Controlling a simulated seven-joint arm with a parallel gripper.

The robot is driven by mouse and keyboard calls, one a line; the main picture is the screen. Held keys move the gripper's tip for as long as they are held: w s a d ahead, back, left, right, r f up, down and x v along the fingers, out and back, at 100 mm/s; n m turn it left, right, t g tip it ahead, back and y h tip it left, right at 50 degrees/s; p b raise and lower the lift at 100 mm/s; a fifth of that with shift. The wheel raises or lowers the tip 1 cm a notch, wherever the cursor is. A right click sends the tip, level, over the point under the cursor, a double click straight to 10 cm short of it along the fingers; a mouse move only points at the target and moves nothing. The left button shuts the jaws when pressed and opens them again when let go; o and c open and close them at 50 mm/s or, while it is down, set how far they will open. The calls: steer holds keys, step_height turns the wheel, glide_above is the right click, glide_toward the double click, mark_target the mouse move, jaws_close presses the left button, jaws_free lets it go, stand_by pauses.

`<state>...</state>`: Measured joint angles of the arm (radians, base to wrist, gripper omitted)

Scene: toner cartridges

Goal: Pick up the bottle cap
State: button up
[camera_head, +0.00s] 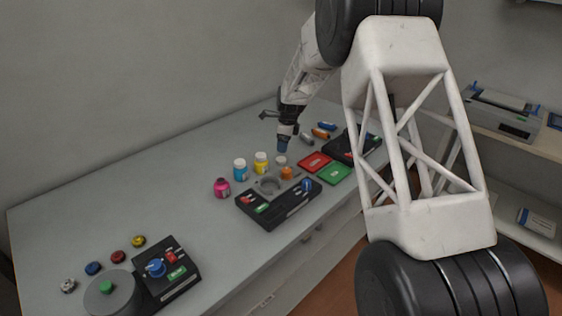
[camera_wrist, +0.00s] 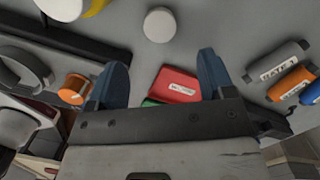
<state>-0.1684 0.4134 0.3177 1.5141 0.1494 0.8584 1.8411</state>
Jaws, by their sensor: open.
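A small round white cap (camera_wrist: 159,24), which looks like the bottle cap, lies on the table ahead of my fingertips in the wrist view. In the head view it shows as a small pale disc (camera_head: 281,161) right of the yellow bottle (camera_head: 261,163). My gripper (camera_wrist: 161,68) is open, with two blue fingers spread and nothing between them. In the head view my gripper (camera_head: 282,146) hangs above the table, a little behind the cap and apart from it.
A cyan bottle (camera_head: 240,169) and a magenta bottle (camera_head: 222,187) stand to the left. A black station (camera_head: 272,213) is in front. Several cartridges lie at the right. The table's left middle is clear.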

mark_target(281, 159)
steer(key=shift+a+f, duration=0.15)
steer(key=shift+f, duration=1.15)
steer(key=shift+w+a+f, duration=0.1)
steer(key=shift+a+f, duration=0.15)
steer(key=shift+f, duration=1.05)
steer(key=shift+w+a+f, duration=0.1)
steer(key=shift+a+f, duration=0.1)
steer(key=shift+f, duration=1.05)
steer(key=shift+s, duration=0.1)
steer(key=c, duration=1)
steer(key=shift+o, duration=0.2)
steer(key=shift+r, duration=0.1)
